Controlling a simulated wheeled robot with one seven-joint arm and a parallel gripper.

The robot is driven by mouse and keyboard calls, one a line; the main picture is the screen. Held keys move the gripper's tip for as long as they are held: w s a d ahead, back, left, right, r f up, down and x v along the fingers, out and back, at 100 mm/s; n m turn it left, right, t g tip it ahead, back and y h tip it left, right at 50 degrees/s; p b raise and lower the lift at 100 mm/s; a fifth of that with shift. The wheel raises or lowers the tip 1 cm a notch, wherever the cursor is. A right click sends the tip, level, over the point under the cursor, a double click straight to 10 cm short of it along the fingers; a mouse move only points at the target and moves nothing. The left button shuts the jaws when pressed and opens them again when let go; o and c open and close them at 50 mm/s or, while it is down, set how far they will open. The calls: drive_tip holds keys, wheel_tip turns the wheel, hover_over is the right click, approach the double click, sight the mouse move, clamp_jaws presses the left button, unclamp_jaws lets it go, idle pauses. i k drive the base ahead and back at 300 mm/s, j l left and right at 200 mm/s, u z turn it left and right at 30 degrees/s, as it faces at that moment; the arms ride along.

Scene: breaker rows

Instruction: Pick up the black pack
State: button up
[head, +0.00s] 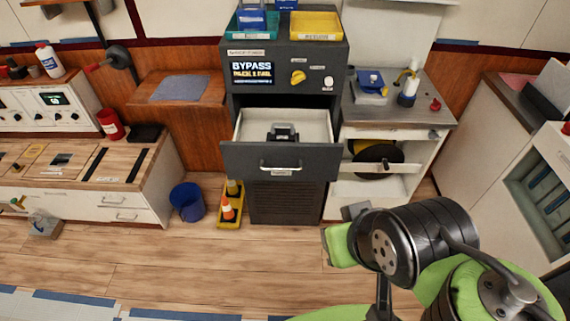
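A black pack (283,132) with a handle-like top sits inside the open drawer (270,158) of the dark cabinet, near the middle of the drawer. The drawer's front and side walls stand around it, and its lower part is partly hidden by the drawer front. My arm, green and black, is at the lower right, in front of the cabinet and well apart from the pack. I cannot make out any gripper fingers in this view.
The dark cabinet (285,200) has a BYPASS display (252,72) and a yellow knob (298,77). A blue bin (187,202) and a yellow tray (231,212) with an orange cone stand on the floor at left. A dark flat item (146,133) lies on the left bench. Floor ahead is mostly clear.

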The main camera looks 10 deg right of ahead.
sight(283, 134)
drive_tip(key=i+j+u, duration=0.15)
drive_tip(key=i, duration=0.3)
drive_tip(key=i+j+u, duration=0.2)
drive_tip(key=i, duration=0.3)
drive_tip(key=i+j+u, duration=0.15)
drive_tip(key=i, duration=0.35)
